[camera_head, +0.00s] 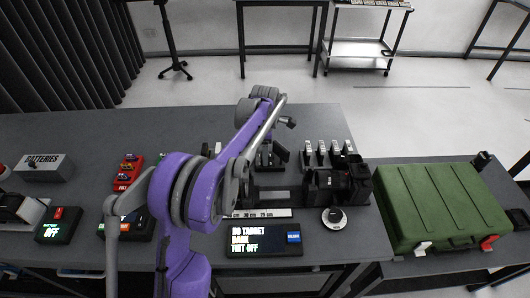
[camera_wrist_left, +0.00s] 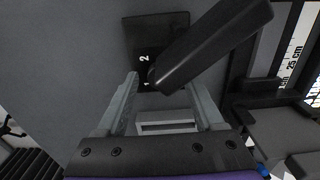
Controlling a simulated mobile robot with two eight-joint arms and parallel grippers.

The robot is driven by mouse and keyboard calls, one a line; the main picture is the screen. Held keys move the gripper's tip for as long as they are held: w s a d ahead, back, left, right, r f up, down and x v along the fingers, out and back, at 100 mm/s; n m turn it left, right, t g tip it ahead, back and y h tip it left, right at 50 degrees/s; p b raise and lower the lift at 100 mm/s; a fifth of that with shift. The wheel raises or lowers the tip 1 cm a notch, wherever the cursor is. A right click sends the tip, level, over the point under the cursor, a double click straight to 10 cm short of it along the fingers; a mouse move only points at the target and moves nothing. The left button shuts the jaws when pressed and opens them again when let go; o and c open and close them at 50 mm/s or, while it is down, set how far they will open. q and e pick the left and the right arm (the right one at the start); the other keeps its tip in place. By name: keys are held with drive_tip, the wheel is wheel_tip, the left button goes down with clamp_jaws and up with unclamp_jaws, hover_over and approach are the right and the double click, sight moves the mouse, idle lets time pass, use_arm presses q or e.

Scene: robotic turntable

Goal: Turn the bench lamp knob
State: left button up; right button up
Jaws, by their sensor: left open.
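In the left wrist view, a black knob with a long slanted lever (camera_wrist_left: 215,42) sits on a dark plate (camera_wrist_left: 148,28) marked with numbers, "2" among them. The lever's lower end shows between the fingertips. My left gripper (camera_wrist_left: 161,82) is open and nothing shows held in it. I cannot tell whether a finger touches the lever. In the head view my purple left arm reaches over the bench. A dark slanted piece (camera_head: 281,153) beside its wrist may be the same lever. The left fingers are not clear there. My right gripper is not in view.
A ruler strip (camera_head: 262,213) and a text display (camera_head: 264,240) lie in front. A round white dial (camera_head: 334,217), black blocks (camera_head: 335,187) and a green case (camera_head: 440,205) are to the right. A batteries box (camera_head: 45,168) stands at left. The back left bench (camera_head: 85,130) is fairly clear.

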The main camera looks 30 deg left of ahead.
use_arm(q)
clamp_jaws()
idle(0.4)
drive_tip(key=shift+m, duration=0.4)
drive_tip(key=m, duration=0.6)
drive_tip(key=shift+b, duration=0.4)
drive_tip(key=m, duration=0.6)
drive_tip(key=shift+m, duration=0.4)
unclamp_jaws()
